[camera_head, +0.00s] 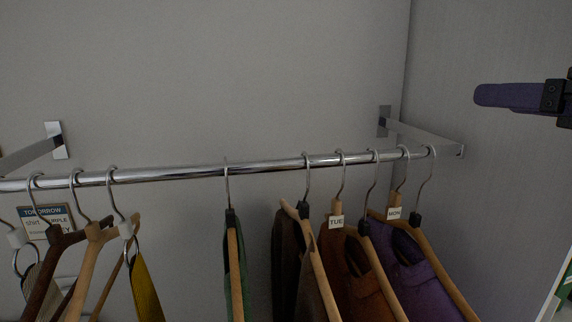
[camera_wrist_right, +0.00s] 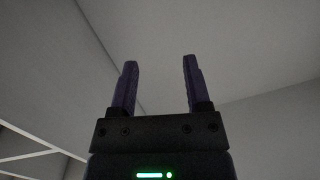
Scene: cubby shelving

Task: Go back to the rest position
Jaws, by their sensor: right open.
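My right gripper (camera_head: 490,96) comes in from the right edge of the head view. It is above and to the right of the rail's right end, apart from the rail and the clothes. In the right wrist view the right gripper (camera_wrist_right: 160,62) has its two purple fingers spread, with nothing between them. Behind the fingers are only plain grey surfaces. My left gripper is not in view.
A chrome rail (camera_head: 270,165) on wall brackets crosses the head view. Hangers with clothes hang on it, among them a green garment (camera_head: 241,270) and a purple one (camera_head: 425,280). Tags read TUE (camera_head: 336,222) and MON (camera_head: 394,213). The wall above is bare.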

